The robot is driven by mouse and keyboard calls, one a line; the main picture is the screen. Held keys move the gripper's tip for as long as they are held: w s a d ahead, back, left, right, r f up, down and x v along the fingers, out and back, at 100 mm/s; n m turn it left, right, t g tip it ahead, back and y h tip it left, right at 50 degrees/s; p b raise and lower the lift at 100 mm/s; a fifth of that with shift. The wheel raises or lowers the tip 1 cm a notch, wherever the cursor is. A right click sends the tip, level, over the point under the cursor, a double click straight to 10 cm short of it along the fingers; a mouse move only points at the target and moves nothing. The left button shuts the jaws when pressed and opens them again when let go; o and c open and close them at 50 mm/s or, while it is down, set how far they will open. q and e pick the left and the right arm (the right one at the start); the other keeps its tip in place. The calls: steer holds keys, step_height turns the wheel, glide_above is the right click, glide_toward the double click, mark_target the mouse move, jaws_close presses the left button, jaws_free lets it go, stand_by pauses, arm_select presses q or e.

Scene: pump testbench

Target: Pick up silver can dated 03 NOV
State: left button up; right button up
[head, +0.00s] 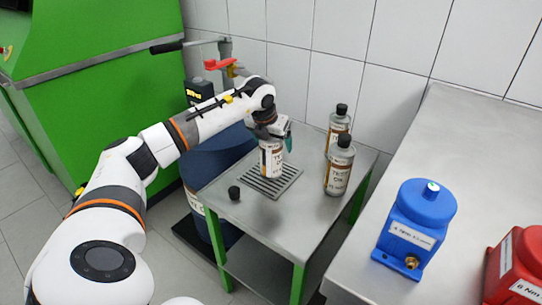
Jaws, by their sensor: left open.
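Several silver cans with labels stand upright on the small steel table. One can (271,161) stands on the slotted drain grate (261,186), right under my left gripper (276,135). My left gripper is open, with its jaws at the top of this can. I cannot tell whether they touch it, and the can's top is hidden. Two more cans with black caps stand to the right, a rear one (338,126) and a front one (339,168). No date is readable on any label. My right gripper is not in view.
A loose black cap (234,192) lies on the steel table (301,231), left of the grate. A blue drum (219,160) stands behind and left. A red-handled tap (221,64) is at the back. A blue pump (416,226) and a red unit (517,265) are on the right bench.

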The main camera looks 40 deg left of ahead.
arm_select(q)
steer(key=shift+c, duration=0.3)
steer(key=c, duration=1.3)
steer(key=shift+o, duration=0.2)
steer(key=shift+r, duration=0.1)
